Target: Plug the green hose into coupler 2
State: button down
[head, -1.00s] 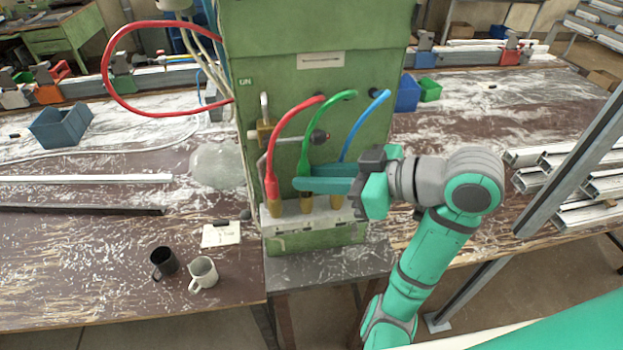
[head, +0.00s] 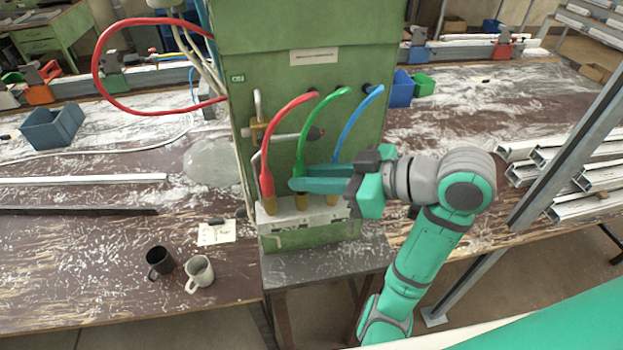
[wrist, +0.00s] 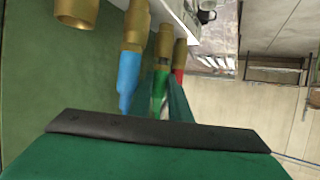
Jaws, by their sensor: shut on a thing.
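The green hose (head: 319,114) arcs out of the green cabinet and bends down to a brass coupler (head: 301,201), the middle of the three I see from the head. My gripper (head: 300,184) is shut on the green hose's lower end, just above the brass. In the wrist view, the green hose end (wrist: 158,92) sits between my fingers (wrist: 165,100), in line with its brass piece; I cannot tell how deeply it is seated. The red hose (head: 267,165) and blue hose (head: 352,125) reach brass pieces on either side. Coupler numbers are unreadable.
Another brass coupler (wrist: 76,12) without a hose shows in the wrist view beside the blue one; my gripper hides it from the head. A valve handle (head: 300,134) sticks out behind the hoses. Two mugs (head: 199,272) stand on the left bench. A post (head: 570,165) rises at right.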

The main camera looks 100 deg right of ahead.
jog(key=shift+w+f, duration=0.15)
jog(key=shift+f, duration=0.1)
jog(key=shift+s+f, duration=0.15)
jog(key=shift+s, duration=0.25)
jog(key=shift+f, duration=0.15)
jog(key=shift+w, duration=0.1)
jog(key=c, duration=1.6)
grip_release()
jog(key=shift+o, duration=0.2)
